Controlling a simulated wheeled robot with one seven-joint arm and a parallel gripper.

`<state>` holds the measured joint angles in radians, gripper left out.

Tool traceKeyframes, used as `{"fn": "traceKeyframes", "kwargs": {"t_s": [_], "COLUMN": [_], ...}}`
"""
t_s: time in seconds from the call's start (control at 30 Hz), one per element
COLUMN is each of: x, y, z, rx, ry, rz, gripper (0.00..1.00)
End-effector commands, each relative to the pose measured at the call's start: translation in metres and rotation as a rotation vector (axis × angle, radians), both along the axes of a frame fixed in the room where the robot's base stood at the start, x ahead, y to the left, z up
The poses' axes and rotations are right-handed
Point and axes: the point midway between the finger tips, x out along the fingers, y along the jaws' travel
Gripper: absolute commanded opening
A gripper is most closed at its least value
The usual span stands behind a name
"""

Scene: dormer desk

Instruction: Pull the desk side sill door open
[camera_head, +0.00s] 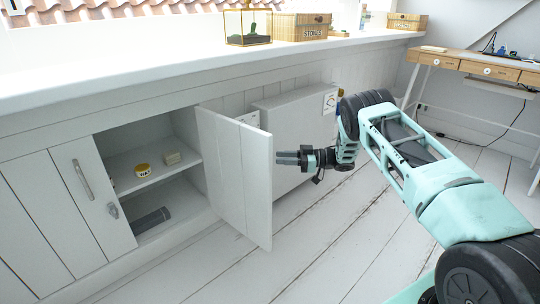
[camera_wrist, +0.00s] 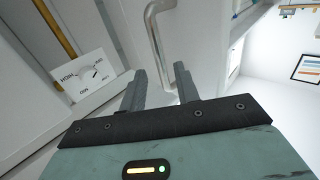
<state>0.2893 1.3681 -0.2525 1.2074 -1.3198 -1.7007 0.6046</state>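The sill cabinet door on the desk side (camera_head: 235,175) is white and planked. It stands swung well out from the cabinet, with its inner face toward the open compartment. My gripper (camera_head: 280,158) is on the outer side of this door, close to its free edge. In the head view the door hides this handle.
The open compartment holds a yellow-lidded tin (camera_head: 142,169), a small beige block (camera_head: 172,158) and a dark grey item (camera_head: 151,220). A white heater-like box (camera_head: 295,125) stands behind the door; its dial (camera_wrist: 88,73) shows in the wrist view. Floor in front is clear.

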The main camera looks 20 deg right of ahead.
Motion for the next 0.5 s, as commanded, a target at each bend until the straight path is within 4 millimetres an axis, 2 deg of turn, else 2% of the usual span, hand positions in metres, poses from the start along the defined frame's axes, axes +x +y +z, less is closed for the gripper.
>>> {"fn": "traceKeyframes", "kwargs": {"t_s": [0.03,0.2,0.4,0.5], "x": [-0.006,-0.024,-0.04,-0.045], "y": [-0.012,-0.047,-0.079,-0.088], "z": [0.003,0.002,0.001,0.001], "rx": [0.0,0.0,0.0,0.0], "ry": [0.001,0.0,-0.001,-0.001], "rz": [-0.003,-0.003,-0.002,-0.001], "gripper": [0.32,0.32,0.32,0.32]}}
